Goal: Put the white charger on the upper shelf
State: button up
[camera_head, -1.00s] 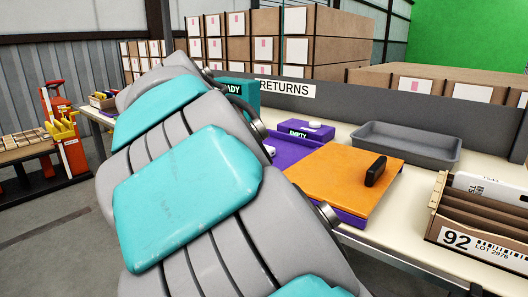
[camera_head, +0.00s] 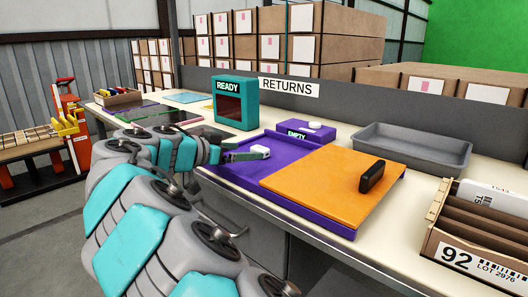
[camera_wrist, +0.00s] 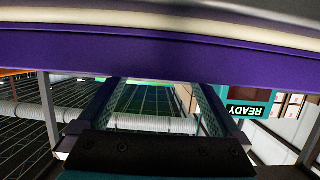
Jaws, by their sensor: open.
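A teal box marked READY (camera_head: 235,103) has a dark opening and stands behind my gripper. No upper shelf can be clearly made out.
An orange panel (camera_head: 325,178) with a black handle (camera_head: 372,176) covers the tray's right part. A purple box marked EMPTY (camera_head: 300,134) stands behind it. A grey bin (camera_head: 412,150) and a divided carton marked 92 (camera_head: 470,250) are at right. A grey partition runs behind the table.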

aim_at(258, 148)
jog(key=shift+w+d, duration=0.4)
jog(key=shift+w, duration=0.15)
jog(key=p+x, duration=0.1)
jog(key=x, duration=0.3)
jog(key=shift+w+r, duration=0.1)
jog(key=shift+w, duration=0.05)
jog(key=shift+a, duration=0.1)
grip_shut()
notch_tip(258, 148, up, 10)
dwell(0.9)
